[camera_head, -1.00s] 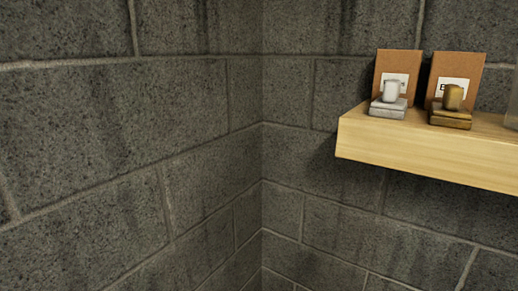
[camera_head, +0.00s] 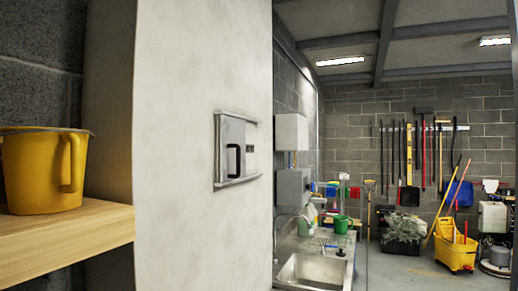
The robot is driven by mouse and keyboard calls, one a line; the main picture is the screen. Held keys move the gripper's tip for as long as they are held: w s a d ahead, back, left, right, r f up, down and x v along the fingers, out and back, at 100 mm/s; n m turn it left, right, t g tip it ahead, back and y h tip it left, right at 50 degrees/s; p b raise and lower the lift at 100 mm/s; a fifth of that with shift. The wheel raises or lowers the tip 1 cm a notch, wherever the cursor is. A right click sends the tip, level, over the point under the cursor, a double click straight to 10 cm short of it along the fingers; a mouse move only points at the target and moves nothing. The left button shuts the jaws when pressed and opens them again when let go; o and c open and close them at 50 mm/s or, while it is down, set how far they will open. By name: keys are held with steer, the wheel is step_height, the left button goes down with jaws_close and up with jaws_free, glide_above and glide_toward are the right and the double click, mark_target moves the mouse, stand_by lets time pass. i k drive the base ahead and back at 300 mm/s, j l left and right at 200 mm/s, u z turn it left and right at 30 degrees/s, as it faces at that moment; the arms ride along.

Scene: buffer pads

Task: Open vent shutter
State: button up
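A small grey metal panel with a black handle, which looks like the vent shutter (camera_head: 231,140), is mounted on the side of a pale wall or column (camera_head: 180,60). It sits between an upper and a lower rail. The panel covers the left part of the rails. A narrow strip with small dark marks shows to its right, too small to make out. My gripper is not in view.
A wooden shelf (camera_head: 70,240) with a yellow jug (camera_head: 40,170) juts out at the left. Beyond the pale column are a metal sink (camera_head: 315,270), wall boxes (camera_head: 291,131), hanging tools (camera_head: 425,150) and a yellow mop bucket (camera_head: 455,250). Open floor (camera_head: 400,270) shows between them.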

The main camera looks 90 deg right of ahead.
mark_target(232, 131)
steer(key=z, duration=2.35)
